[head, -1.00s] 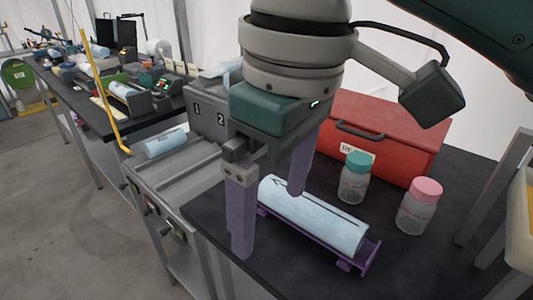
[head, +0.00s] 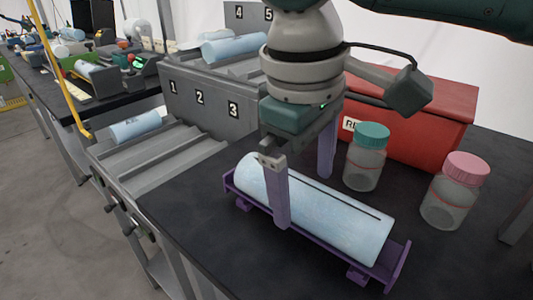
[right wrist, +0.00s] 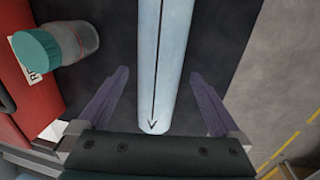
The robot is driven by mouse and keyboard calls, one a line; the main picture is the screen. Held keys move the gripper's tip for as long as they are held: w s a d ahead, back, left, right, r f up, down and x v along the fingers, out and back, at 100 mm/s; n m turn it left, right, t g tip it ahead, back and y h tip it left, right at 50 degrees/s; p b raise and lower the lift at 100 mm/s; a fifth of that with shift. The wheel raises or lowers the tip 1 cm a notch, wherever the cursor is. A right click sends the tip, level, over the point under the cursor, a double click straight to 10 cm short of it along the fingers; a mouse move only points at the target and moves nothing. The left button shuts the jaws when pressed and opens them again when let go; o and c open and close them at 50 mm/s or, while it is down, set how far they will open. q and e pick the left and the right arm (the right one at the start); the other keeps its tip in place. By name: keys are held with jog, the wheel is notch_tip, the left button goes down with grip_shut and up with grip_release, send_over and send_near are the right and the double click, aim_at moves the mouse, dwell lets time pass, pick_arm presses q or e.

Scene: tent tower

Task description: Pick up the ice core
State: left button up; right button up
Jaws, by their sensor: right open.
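The ice core (head: 325,212) is a pale blue cylinder with a dark line along its top. It lies in a purple cradle (head: 395,268) on the black table. My right gripper (head: 304,202) is open above the core's left part, with one purple finger in front of the core and the other behind it. In the right wrist view the core (right wrist: 164,60) runs between the two spread fingers (right wrist: 160,102), with a gap on each side. My left gripper is not in view.
Two jars with a teal lid (head: 372,136) and a pink lid (head: 466,168) stand behind the cradle. A red box (head: 420,125) is behind them. A grey numbered rack (head: 203,110) at the left holds another blue core (head: 136,127).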

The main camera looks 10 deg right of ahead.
jog(key=shift+w+d+f, duration=0.1)
jog(key=shift+f, duration=0.8)
jog(key=shift+c, duration=0.2)
grip_shut()
jog(key=shift+r, duration=0.1)
